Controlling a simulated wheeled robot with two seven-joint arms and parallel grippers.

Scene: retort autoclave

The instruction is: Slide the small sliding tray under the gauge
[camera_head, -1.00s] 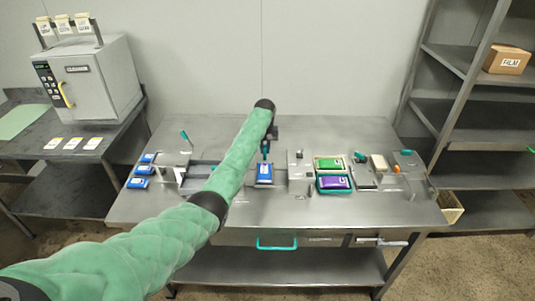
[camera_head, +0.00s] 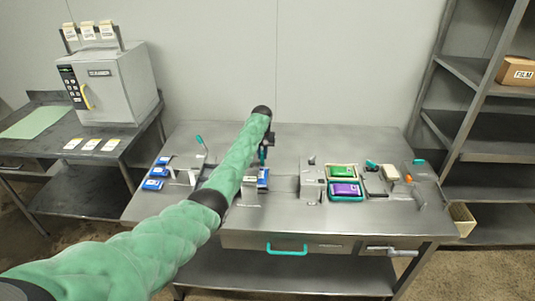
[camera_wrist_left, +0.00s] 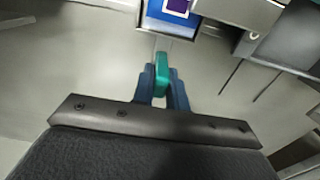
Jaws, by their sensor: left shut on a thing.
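The small sliding tray (camera_wrist_left: 170,38) shows at the top of the left wrist view, with a blue pouch (camera_wrist_left: 158,12) on it and a teal handle (camera_wrist_left: 161,76) at its near side. My left gripper (camera_wrist_left: 161,88) is shut on the teal handle, with its dark blue fingers on either side. In the head view the blue pouch (camera_head: 263,178) is partly covered by my left arm, and the left gripper (camera_head: 263,153) is just behind it. I cannot tell for sure which metal fixture is the gauge. My right gripper is not in view.
A grey metal block (camera_head: 312,182) stands right of the pouch, beside green (camera_head: 341,171) and purple (camera_head: 346,189) packs. Several blue packs (camera_head: 157,172) lie at the left by an upright fixture (camera_head: 191,175). The back of the table (camera_head: 330,138) is clear.

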